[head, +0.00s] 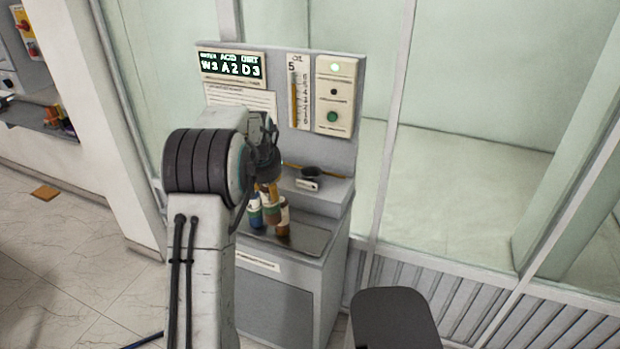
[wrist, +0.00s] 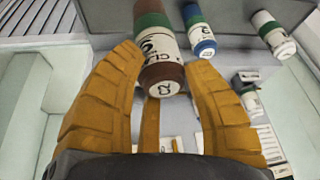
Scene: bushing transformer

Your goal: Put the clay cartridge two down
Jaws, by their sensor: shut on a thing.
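The clay cartridge (wrist: 160,55) is brown with a green band and a white label showing a 2. My gripper (wrist: 163,85) has its orange fingers on both sides of it in the wrist view, shut on it. In the head view my gripper (head: 268,188) points down over the cabinet's tray (head: 312,237), among brown and blue cartridges. My arm hides part of this area. Whether the held cartridge touches the tray cannot be told.
A blue cartridge (wrist: 199,32) stands close beside the held one, with another green-banded cartridge (wrist: 272,32) farther right. The cabinet's panel carries a lit display (head: 231,67), a gauge (head: 299,92) and a button box (head: 334,95). The tray's right part is clear.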

